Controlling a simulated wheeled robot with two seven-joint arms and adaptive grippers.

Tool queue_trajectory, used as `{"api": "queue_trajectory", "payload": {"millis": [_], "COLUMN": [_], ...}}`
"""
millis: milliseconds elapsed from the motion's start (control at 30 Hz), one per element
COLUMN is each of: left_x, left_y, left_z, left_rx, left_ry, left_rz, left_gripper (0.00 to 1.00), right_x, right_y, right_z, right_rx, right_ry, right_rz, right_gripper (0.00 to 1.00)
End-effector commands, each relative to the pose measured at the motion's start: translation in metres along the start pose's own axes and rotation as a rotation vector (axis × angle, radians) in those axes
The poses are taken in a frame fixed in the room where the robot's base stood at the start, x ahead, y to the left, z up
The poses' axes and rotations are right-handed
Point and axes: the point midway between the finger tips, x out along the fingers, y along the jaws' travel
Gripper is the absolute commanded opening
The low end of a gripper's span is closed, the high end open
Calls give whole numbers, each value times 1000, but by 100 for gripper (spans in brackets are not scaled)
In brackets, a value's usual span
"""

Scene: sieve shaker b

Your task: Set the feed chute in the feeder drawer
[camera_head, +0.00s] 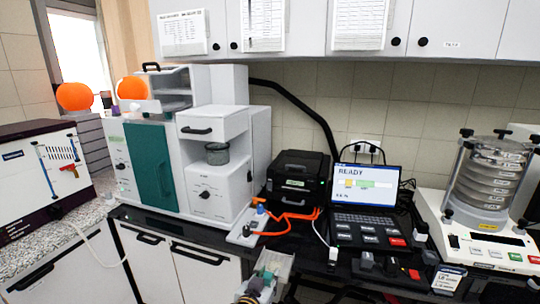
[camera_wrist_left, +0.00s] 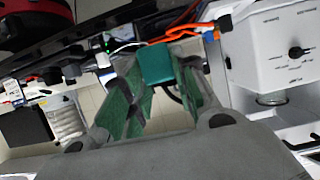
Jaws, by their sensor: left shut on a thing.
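My left gripper (camera_head: 262,283) is at the bottom middle of the head view, in front of the bench. It is shut on a pale piece with a teal part, which looks like the feed chute (camera_head: 275,262). In the left wrist view the teal block (camera_wrist_left: 155,63) sits between the tips of the green-sided fingers; the rest of the piece is hard to make out. The white feeder drawer (camera_head: 207,118), with a black handle, juts from the upper front of the white machine, up and left of the gripper and apart from it. My right gripper is not in view.
A grey jar (camera_head: 217,153) stands under the drawer. Orange cables (camera_head: 295,218), a black case (camera_head: 297,175) and a laptop (camera_head: 365,190) reading READY occupy the bench. A sieve shaker (camera_head: 490,185) stands at right. The white machine has a teal door (camera_head: 148,163).

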Motion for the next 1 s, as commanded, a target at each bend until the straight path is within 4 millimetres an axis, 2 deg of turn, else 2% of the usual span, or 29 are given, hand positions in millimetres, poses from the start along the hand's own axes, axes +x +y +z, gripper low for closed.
{"api": "queue_trajectory", "payload": {"millis": [367,567,1000], "left_x": [-1,-3,-7], "left_y": [6,10,-15], "left_z": [-12,-26,-66], "left_rx": [9,15,9], "left_ry": [3,4,4], "left_rz": [19,36,19], "left_gripper": [0,0,0], "right_x": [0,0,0], "right_y": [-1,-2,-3], "right_z": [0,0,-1], "right_rx": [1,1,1], "right_ry": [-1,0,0], "right_rz": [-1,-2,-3], "right_gripper": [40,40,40]}}
